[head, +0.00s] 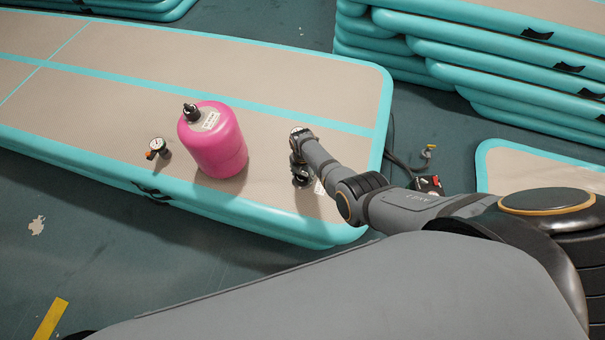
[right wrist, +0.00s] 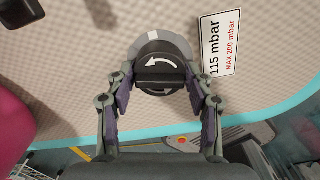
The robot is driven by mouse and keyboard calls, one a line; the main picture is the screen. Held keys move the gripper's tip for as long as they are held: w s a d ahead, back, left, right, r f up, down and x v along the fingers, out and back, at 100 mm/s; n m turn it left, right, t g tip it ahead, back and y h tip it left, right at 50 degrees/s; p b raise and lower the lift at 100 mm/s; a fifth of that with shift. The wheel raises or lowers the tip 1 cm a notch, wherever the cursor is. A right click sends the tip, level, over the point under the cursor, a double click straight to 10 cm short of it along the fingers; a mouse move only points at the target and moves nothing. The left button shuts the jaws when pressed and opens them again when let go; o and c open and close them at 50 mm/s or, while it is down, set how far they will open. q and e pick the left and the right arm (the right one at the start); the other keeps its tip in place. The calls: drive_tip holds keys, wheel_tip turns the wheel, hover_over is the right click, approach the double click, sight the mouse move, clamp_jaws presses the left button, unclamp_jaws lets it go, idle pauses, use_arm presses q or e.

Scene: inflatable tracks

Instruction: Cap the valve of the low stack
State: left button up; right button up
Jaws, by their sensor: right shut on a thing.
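The low stack (head: 300,85) is a beige inflatable track with teal edges. My right gripper (head: 302,178) is over its near right corner, pointing down. In the right wrist view, this gripper (right wrist: 158,90) is shut on a round black valve cap (right wrist: 160,64) with a white curved arrow and a raised grip bar. The cap is over a light grey valve ring (right wrist: 178,42) on the track's surface. I cannot tell whether the cap is seated or just above it. A white label (right wrist: 216,46) beside it reads "115 mbar, MAX 200 mbar". My left gripper is out of view.
A pink canister (head: 215,145) stands on the track left of my right gripper. A small pressure gauge (head: 158,148) is left of the canister. A higher stack of tracks (head: 480,60) is at the back right. A device with a hose (head: 428,184) lies on the floor beyond the corner.

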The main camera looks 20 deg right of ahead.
drive_tip(key=o, duration=1.1)
drive_tip(key=shift+c, duration=0.2)
wheel_tip(320, 180, up, 12)
